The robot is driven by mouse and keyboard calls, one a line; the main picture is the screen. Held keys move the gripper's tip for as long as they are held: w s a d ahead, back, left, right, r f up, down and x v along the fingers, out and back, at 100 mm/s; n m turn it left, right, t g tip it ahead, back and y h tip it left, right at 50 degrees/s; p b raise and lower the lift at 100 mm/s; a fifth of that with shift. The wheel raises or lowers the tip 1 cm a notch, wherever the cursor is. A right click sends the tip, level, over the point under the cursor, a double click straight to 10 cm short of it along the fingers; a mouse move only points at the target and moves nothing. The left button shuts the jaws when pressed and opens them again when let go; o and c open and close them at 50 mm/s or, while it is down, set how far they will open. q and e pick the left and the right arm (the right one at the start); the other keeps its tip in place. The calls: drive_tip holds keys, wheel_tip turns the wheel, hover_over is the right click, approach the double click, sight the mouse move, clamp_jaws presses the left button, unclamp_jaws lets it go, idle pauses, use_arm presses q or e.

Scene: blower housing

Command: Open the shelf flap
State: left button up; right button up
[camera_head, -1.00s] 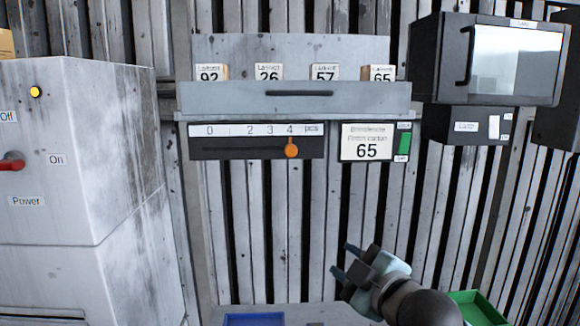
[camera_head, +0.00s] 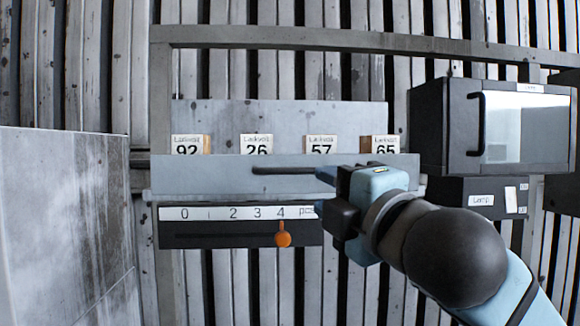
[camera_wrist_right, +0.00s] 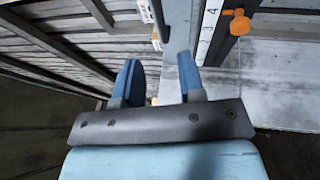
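The shelf flap (camera_head: 220,177) is a long grey panel below the numbered boxes, with a dark bar handle (camera_head: 283,170) on its front. The flap appears closed and upright. My right gripper (camera_head: 326,178) is at the right end of the handle, which its fingers partly hide. In the right wrist view my right gripper (camera_wrist_right: 160,80) has its two blue fingers spread apart, with the flap (camera_wrist_right: 178,25) just ahead, roughly in line with the gap between them. I cannot tell whether a finger touches the handle. My left gripper is not in view.
Numbered label boxes (camera_head: 256,144) stand behind the flap. Below it is a scale with an orange slider knob (camera_head: 283,239). A grey cabinet (camera_head: 60,220) is at left.

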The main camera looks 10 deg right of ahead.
sight(292, 172)
drive_tip(key=p+x, duration=0.2)
drive_tip(key=x, duration=0.8)
drive_tip(key=shift+r+p, duration=0.1)
drive_tip(key=shift+p, duration=0.25)
drive_tip(key=shift+w+a, duration=0.2)
drive_tip(key=shift+w, duration=0.25)
clamp_jaws()
